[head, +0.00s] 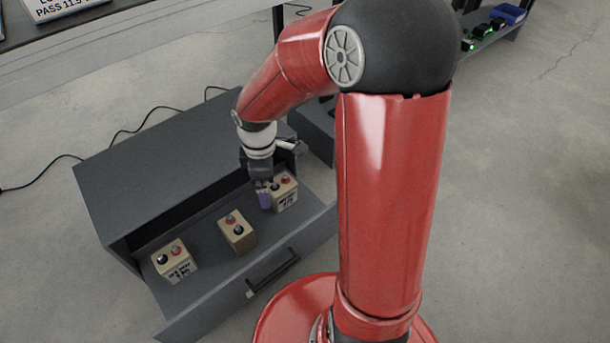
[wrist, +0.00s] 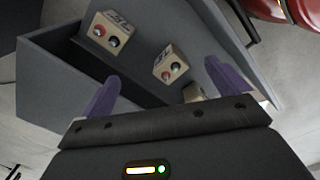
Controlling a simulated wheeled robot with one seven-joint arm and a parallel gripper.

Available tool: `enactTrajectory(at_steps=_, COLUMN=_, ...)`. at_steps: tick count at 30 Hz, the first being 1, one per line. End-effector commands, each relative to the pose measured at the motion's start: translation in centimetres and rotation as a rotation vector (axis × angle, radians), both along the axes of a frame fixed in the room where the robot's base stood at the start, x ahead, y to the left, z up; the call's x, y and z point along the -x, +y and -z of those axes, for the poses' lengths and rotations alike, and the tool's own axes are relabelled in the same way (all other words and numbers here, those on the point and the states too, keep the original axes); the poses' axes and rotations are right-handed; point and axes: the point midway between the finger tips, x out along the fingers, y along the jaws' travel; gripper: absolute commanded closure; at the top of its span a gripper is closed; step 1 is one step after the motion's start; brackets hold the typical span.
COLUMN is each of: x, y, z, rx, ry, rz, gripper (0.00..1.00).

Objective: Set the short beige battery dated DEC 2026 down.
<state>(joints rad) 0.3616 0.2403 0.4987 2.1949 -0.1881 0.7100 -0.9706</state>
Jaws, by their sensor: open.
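Three beige batteries with red and black terminals stand upright in the open grey drawer: one at the left (head: 175,262), one in the middle (head: 238,233) and one at the right (head: 286,193). Their printed labels are too small to read, so I cannot tell which is dated DEC 2026. My gripper (head: 264,192), with purple fingers, is open and low at the left side of the right battery. In the wrist view, two batteries (wrist: 108,34) (wrist: 171,64) show beyond the fingers. A third (wrist: 194,92) is between them, mostly hidden by the gripper body.
The drawer (head: 215,292) is pulled out of a dark grey cabinet (head: 165,165), with a black handle (head: 272,273) on its front. Bare drawer floor lies between the batteries. A table edge stands at the upper left, and a shelf with a blue bin (head: 508,14) at the upper right.

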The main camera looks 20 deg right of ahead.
Motion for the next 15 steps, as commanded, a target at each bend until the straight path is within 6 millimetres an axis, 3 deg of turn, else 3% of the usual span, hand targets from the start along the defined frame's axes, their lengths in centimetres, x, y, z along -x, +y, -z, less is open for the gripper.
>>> enactTrajectory(at_steps=1, x=0.9, y=-0.5, z=-2.2, rx=0.031, ry=-0.043, rz=0.084, gripper=0.00)
enactTrajectory(at_steps=6, x=4.6, y=-1.9, z=-8.4, rx=0.055, ry=-0.173, rz=0.418, gripper=0.00)
enactTrajectory(at_steps=12, x=10.2, y=-2.8, z=-14.0, rx=-0.057, ry=-0.326, rz=0.807, gripper=0.00)
enactTrajectory(at_steps=15, x=12.8, y=-3.0, z=-15.7, rx=-0.149, ry=-0.372, rz=0.969, gripper=0.00)
